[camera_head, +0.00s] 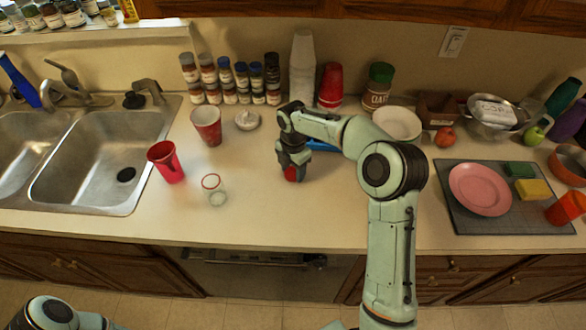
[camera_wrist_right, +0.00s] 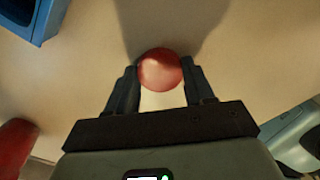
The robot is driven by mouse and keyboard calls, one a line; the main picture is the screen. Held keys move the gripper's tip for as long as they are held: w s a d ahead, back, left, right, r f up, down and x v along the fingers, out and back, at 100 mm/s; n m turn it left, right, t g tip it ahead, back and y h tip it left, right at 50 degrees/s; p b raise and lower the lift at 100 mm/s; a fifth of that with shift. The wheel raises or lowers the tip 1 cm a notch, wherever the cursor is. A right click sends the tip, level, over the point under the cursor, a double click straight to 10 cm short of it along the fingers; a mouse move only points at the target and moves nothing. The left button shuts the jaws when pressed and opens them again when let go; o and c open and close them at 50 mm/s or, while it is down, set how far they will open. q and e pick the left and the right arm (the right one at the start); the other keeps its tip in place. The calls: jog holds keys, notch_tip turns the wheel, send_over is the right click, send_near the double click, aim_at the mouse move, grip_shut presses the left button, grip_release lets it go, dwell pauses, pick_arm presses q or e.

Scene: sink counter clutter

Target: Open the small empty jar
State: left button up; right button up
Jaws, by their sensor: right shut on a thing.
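A small clear glass jar (camera_head: 216,197) stands empty on the counter right of the sink, with a red ring at its top. My right gripper (camera_head: 291,168) is at the counter to the right of this jar, pointing down. It is shut on a small red round lid-like thing (camera_head: 290,174). In the right wrist view this red thing (camera_wrist_right: 160,69) sits between the two fingertips, its round face showing; I cannot tell whether anything is beneath it. My left gripper is out of view; only part of my left arm shows at the bottom left.
Red cups (camera_head: 166,163) (camera_head: 207,126) stand near the sink (camera_head: 104,160). A small white round thing (camera_head: 247,120), spice jars and stacked cups are at the back. A blue thing (camera_head: 322,146) lies behind my gripper. A grey mat (camera_head: 458,212) with a pink plate is right. The front counter is clear.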

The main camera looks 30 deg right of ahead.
aim_at(293, 171)
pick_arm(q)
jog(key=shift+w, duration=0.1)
pick_arm(e)
jog(key=o, duration=1.2)
jog(key=shift+f, duration=0.15)
jog(key=shift+c, duration=0.2)
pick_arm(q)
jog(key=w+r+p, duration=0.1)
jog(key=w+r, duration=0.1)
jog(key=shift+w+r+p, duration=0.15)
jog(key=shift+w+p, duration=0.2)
pick_arm(e)
notch_tip(293, 171, up, 12)
jog(key=shift+r, duration=0.2)
